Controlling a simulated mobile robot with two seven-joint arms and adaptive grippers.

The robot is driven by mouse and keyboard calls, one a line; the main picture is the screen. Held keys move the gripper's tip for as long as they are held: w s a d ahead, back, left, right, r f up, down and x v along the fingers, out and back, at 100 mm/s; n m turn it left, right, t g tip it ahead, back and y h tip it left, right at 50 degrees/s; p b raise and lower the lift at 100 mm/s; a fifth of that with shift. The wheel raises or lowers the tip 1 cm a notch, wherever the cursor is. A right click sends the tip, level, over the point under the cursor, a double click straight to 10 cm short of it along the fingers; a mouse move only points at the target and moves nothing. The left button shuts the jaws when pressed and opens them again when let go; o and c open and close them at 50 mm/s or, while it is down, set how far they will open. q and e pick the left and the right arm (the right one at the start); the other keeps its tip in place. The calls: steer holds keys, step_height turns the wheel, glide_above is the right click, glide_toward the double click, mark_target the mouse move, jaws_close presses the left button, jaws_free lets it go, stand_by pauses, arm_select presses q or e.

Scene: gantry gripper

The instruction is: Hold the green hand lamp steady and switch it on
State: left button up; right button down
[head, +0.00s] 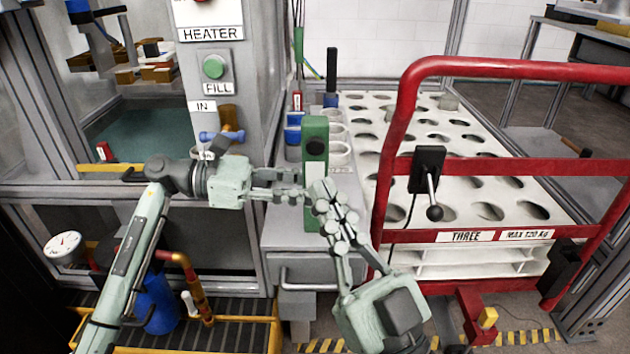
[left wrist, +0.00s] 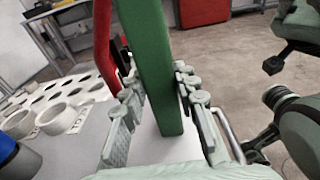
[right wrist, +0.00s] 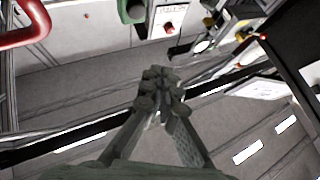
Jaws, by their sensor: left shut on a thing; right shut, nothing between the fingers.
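The green hand lamp (head: 315,135) is a tall upright green block with a black round knob on its front, at the middle of the head view. My left gripper (head: 305,193) comes in from the left and is shut on the lamp. In the left wrist view the lamp (left wrist: 155,60) stands between the fingers of the left gripper (left wrist: 158,88). My right gripper (head: 328,200) is shut and empty, just below the knob in the head view, overlapping the lamp's lower front. Whether it touches is unclear. The right gripper's closed fingertips also show in the right wrist view (right wrist: 158,90).
A red-railed cart (head: 405,120) with a black lever box (head: 428,170) stands close on the right, beside a white rack of round holes (head: 455,150). The heater panel (head: 213,100) with a green button is on the left. A grey cabinet (head: 285,235) is below the lamp.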

mark_target(317, 143)
steer(key=shift+w, duration=4.25)
steer(key=shift+w, duration=0.45)
steer(key=shift+f, duration=0.1)
steer(key=shift+s, duration=0.45)
steer(key=s, duration=0.6)
